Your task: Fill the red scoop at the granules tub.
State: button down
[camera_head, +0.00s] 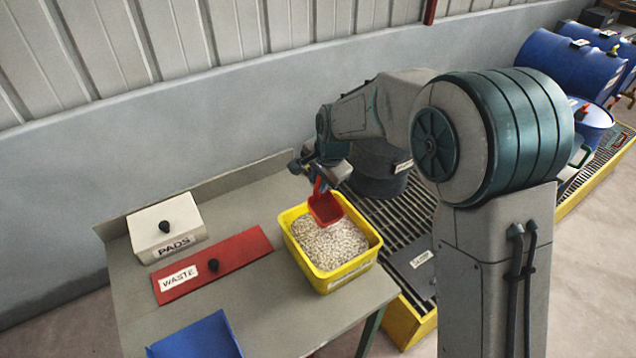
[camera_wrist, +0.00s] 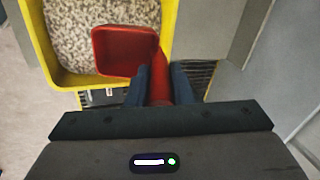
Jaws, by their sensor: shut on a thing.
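The red scoop (camera_head: 325,208) is held by its handle in my gripper (camera_head: 318,177), above the back right part of the yellow granules tub (camera_head: 350,272). In the wrist view the scoop's bowl (camera_wrist: 124,50) overlaps the tub's edge, and my gripper (camera_wrist: 160,85) is shut on the red handle. The bowl looks empty in the wrist view. Pale granules (camera_head: 325,243) fill much of the tub; they also show in the wrist view (camera_wrist: 80,40). I cannot tell whether the scoop touches the granules.
On the grey bench (camera_head: 255,300) are a white PADS box (camera_head: 166,228), a red WASTE lid (camera_head: 235,255) and a blue bin (camera_head: 196,338). A dark drum (camera_head: 378,168) stands on a grated yellow platform behind the tub. Blue drums (camera_head: 568,68) lie far right.

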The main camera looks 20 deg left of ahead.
aim_at(334, 221)
jog(key=shift+d+f+b, duration=0.15)
jog(key=shift+f+b, duration=0.1)
jog(key=shift+b, duration=0.3)
jog(key=shift+s+d+f+y+b, duration=0.2)
jog(key=shift+y+b, duration=0.1)
jog(key=shift+b, duration=0.6)
jog(key=shift+s+t+b, duration=0.1)
jog(key=shift+t+b, duration=0.2)
jog(key=shift+f+b, duration=2.45)
jog(key=shift+f, duration=1.25)
jog(key=shift+s+d+r, duration=0.15)
jog(key=shift+s+d, duration=0.45)
jog(key=shift+d, duration=0.15)
jog(key=s+d, duration=0.1)
jog(key=d, duration=0.1)
jog(key=s+d, duration=0.1)
jog(key=shift+s+r, duration=0.25)
jog(key=shift+s, duration=0.05)
jog(key=shift+w+a+p, duration=0.2)
jog(key=shift+p, duration=0.7)
jog(key=shift+a+r+p, duration=0.1)
jog(key=shift+p, duration=0.2)
